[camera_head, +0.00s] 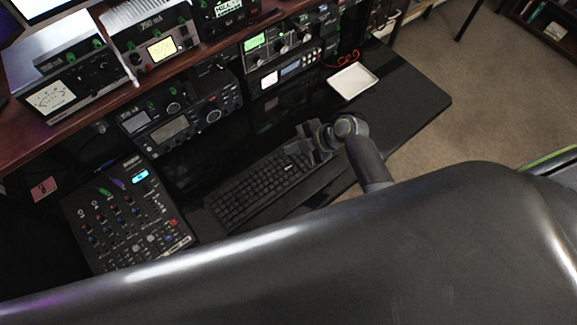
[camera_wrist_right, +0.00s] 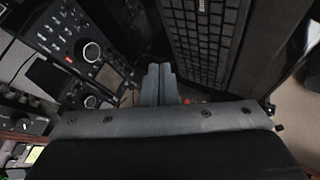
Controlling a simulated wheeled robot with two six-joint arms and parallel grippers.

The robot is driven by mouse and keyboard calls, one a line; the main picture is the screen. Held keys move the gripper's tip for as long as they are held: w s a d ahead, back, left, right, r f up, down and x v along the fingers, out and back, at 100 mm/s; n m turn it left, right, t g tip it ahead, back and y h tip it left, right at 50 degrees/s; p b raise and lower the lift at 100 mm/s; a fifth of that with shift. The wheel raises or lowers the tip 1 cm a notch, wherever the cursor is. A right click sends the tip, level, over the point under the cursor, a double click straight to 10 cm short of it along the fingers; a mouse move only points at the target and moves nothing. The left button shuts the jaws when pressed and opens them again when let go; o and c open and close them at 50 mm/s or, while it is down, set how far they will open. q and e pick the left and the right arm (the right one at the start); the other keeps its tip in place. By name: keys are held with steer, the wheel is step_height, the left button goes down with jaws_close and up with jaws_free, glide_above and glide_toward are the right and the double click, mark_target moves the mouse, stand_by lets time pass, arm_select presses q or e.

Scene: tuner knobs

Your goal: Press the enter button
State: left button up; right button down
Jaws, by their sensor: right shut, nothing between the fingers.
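A black keyboard (camera_head: 250,195) lies on the dark desk shelf in the head view; it also shows at the upper right of the wrist view (camera_wrist_right: 205,40). Its keys are too small to read, so I cannot make out which button is enter. My right gripper (camera_head: 303,148) is at the far right end of the keyboard, above or beside it; the height is unclear. In the right wrist view its two fingers (camera_wrist_right: 160,72) are together and empty, between the keyboard and a radio panel (camera_wrist_right: 85,50). My left gripper is not in view.
A radio tuner (camera_head: 180,120) with knobs stands behind the keyboard, with more instruments on the wooden shelf (camera_head: 85,80) above. A mixer (camera_head: 125,215) is at the left. A white tray (camera_head: 352,80) lies on the desk to the right. The right desk end is clear.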

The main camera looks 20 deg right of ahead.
steer(key=b, duration=0.6)
glide_above(284, 166)
steer(key=s+d, duration=0.1)
steer(key=d, duration=0.1)
step_height(284, 166, down, 8)
steer(key=shift+s+d+r, duration=0.15)
steer(key=shift+r, duration=0.05)
steer(key=shift+f, duration=0.4)
steer(key=shift+f+b, duration=0.1)
steer(key=shift+b, duration=0.25)
stand_by(0.6)
steer(key=shift+f+b, duration=0.35)
steer(key=shift+b, duration=0.1)
steer(key=shift+f+b, duration=0.35)
steer(key=shift+b, duration=0.05)
stand_by(0.4)
steer(key=shift+r, duration=0.15)
steer(key=shift+r+p, duration=0.55)
steer(key=shift+r, duration=0.15)
